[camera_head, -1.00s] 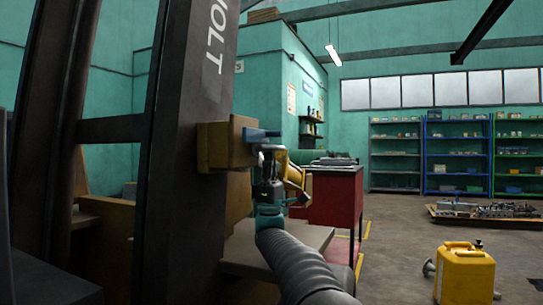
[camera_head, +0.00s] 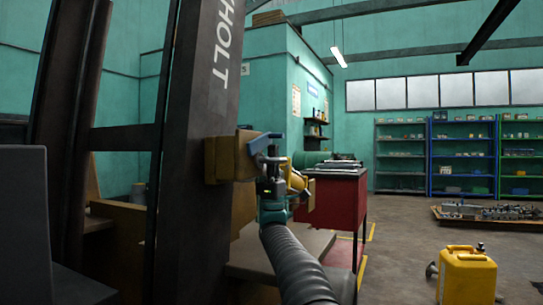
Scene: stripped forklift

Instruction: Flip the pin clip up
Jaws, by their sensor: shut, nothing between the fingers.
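A yellow block (camera_head: 222,160) sits on the side of the dark forklift mast (camera_head: 197,215). A small blue piece, seemingly the pin clip (camera_head: 245,127), shows at the block's top edge. Most of it is hidden, so I cannot tell its angle. My gripper (camera_head: 268,158) is shut and empty at the right side of the block, close in front of the clip area. I cannot tell whether it touches the block or the clip.
A red cabinet (camera_head: 335,210) stands just behind my arm on the right. A yellow jerrycan (camera_head: 466,275) is on the floor at right. Shelves (camera_head: 460,155) and a pallet of parts (camera_head: 485,213) stand farther back. The floor between is open.

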